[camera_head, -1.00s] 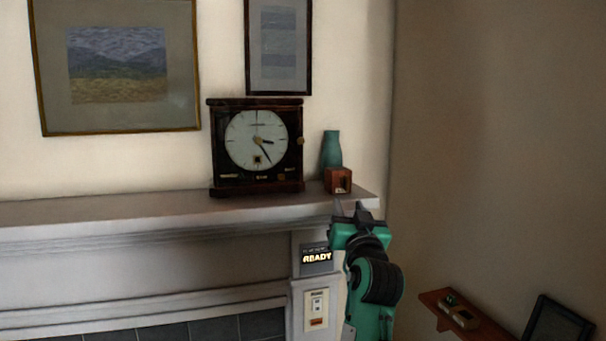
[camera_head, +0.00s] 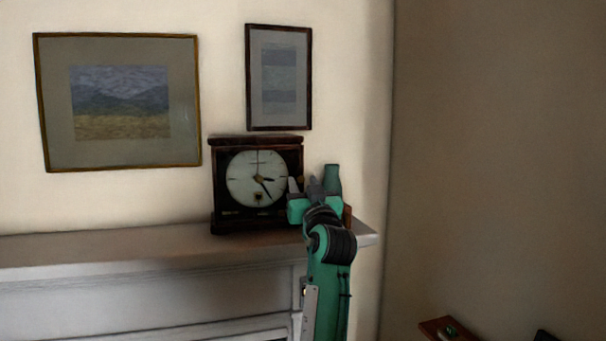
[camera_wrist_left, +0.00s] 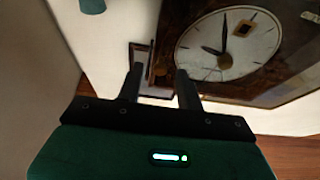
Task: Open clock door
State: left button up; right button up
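A dark wooden mantel clock (camera_head: 225,215) with a round white dial stands on the mantel shelf, and its door looks shut. In the left wrist view the clock (camera_wrist_left: 285,98) shows upside down at the upper right. A small round door knob (camera_wrist_left: 161,70) sits at the clock's edge. My left gripper (camera_head: 303,184) is at the clock's right side, near the knob. In the left wrist view its two fingers (camera_wrist_left: 160,84) are apart with the knob showing in the gap beyond them; I cannot tell whether they touch it. My right gripper is out of view.
A teal vase (camera_head: 333,178) stands close to the right of my gripper, with a small wooden box (camera_head: 347,215) partly hidden behind my arm. The mantel shelf (camera_head: 110,247) is bare left of the clock. Two framed pictures hang above.

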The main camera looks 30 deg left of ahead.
pick_arm(q)
jog(key=shift+w+a+r, duration=0.2)
jog(key=shift+w+a, duration=0.2)
jog(key=shift+a, duration=0.1)
grip_shut()
jog(key=shift+d+h, duration=0.15)
jog(key=shift+h, duration=0.25)
